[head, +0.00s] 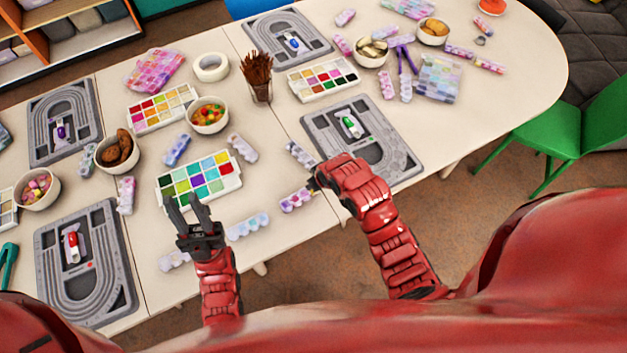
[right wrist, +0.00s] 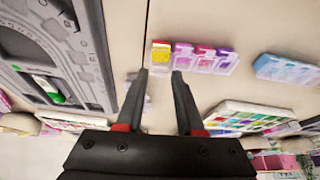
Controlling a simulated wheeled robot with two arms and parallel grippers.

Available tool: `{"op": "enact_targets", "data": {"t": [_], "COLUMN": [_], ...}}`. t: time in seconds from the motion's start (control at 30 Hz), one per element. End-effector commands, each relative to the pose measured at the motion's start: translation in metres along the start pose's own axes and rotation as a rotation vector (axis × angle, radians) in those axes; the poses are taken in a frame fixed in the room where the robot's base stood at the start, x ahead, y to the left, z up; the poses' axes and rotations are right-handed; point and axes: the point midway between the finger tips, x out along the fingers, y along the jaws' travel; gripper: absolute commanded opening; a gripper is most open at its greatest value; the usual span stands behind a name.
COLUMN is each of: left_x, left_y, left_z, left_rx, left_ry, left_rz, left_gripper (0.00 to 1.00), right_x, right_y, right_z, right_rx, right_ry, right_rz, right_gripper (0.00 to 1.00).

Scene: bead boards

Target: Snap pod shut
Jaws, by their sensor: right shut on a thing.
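A pod (head: 297,200), a short clear row of compartments with purple and pink contents and a yellow end, lies near the table's front edge. In the right wrist view the pod (right wrist: 205,58) has its yellow end beyond and between my right fingertips. Whether each lid is down is too small to tell. My left gripper (head: 181,200) is open and empty, in front of the color palette.
The color palette (head: 198,180) stands left of the pod and a grey bead board (head: 400,165) to its right. Other pods lie near, one (head: 248,225) at the front edge and one (head: 300,155) behind.

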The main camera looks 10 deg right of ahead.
Motion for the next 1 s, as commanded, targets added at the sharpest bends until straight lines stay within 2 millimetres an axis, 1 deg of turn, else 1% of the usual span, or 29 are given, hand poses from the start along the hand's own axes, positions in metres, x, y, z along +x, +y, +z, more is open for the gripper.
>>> {"op": "enact_targets", "data": {"t": [0.03,0.3,0.6,0.93,0.97,1.0], "left_x": [-0.009,-0.024,-0.028,-0.028,-0.028,-0.028], "left_y": [0.0,0.001,0.001,0.001,0.001,0.001], "left_z": [0.001,0.004,0.005,0.005,0.005,0.005], "left_rx": [0.0,0.0,0.0,0.0,0.0,0.0], "left_ry": [0.0,0.0,0.0,0.0,0.0,0.0], "left_rz": [0.0,0.0,0.0,0.0,0.0,0.0], "left_gripper": [0.34,0.34,0.34,0.34,0.34,0.34], "right_x": [0.005,0.005,0.004,0.004,0.004,0.004], "right_y": [0.0,0.0,0.0,0.0,0.0,0.0], "right_z": [0.006,0.012,0.014,0.014,0.014,0.014], "right_rx": [0.002,0.002,0.0,0.0,0.0,0.0], "right_ry": [0.03,0.164,0.21,0.211,0.211,0.212], "right_rz": [0.0,-0.001,-0.001,0.0,0.0,0.0], "right_gripper": [0.0,0.0,0.0,0.0,0.2,0.27]}}
